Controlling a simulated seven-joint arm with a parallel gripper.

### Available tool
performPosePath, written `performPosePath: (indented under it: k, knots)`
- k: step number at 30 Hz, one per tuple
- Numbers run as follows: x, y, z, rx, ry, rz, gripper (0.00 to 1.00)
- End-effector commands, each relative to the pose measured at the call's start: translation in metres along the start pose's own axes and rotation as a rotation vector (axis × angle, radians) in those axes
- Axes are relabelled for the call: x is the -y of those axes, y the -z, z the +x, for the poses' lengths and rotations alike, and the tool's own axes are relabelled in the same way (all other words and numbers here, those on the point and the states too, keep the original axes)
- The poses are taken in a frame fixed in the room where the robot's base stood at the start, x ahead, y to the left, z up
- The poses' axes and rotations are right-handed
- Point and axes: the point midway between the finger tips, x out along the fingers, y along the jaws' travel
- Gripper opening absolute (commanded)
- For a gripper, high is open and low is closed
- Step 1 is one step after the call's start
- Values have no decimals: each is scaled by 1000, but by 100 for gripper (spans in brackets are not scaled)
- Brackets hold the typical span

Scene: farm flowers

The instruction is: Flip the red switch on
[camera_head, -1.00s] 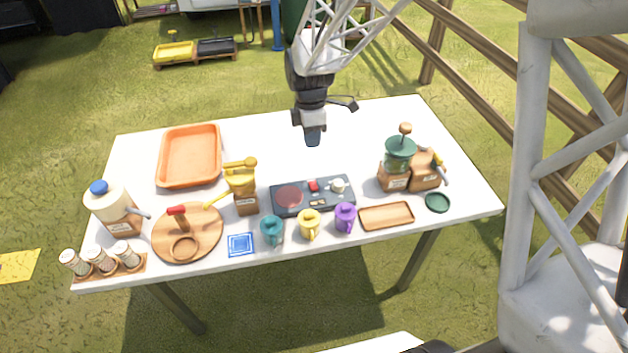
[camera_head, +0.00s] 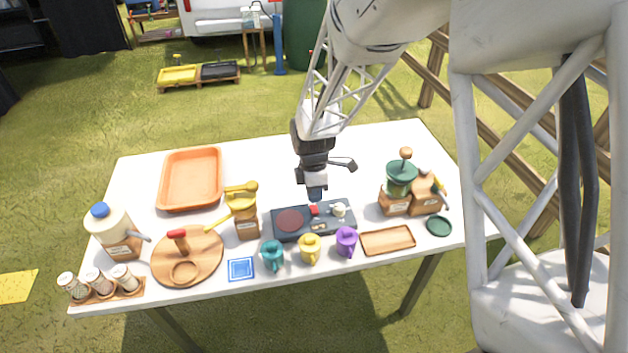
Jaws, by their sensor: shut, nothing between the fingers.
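The red switch (camera_head: 314,210) is a small red block on the back middle of a dark panel (camera_head: 343,225), between a round reddish plate (camera_head: 291,220) and a small whitish knob-like thing (camera_head: 340,209). My gripper (camera_head: 315,195) points down just behind and above the switch, with its fingers shut and empty. The fingertips look very close to the switch; I cannot tell whether they touch it. The switch is too small to tell which way it is tipped.
Teal (camera_head: 272,255), yellow (camera_head: 310,249) and purple (camera_head: 346,241) mugs stand in front of the panel. A yellow-topped grinder (camera_head: 246,215) is left, a green-topped one (camera_head: 398,190) right. An orange tray (camera_head: 190,180) lies back left. The table behind the panel is mostly clear.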

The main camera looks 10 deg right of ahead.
Motion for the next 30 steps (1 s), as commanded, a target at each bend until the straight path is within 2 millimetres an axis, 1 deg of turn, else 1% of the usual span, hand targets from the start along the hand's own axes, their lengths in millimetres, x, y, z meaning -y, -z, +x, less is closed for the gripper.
performPosePath:
  k: [1, 3, 6, 10, 15, 30]
  knots:
    - [0, 0, 8, 0, 1, 0, 0]
    - [0, 0, 17, 0, 3, 0, 0]
    - [0, 0, 28, 0, 2, 0, 0]
    - [0, 0, 36, 0, 1, 0, 0]
    - [0, 0, 41, 0, -1, 0, 0]
    - [1, 0, 44, 0, -27, 0, 0]
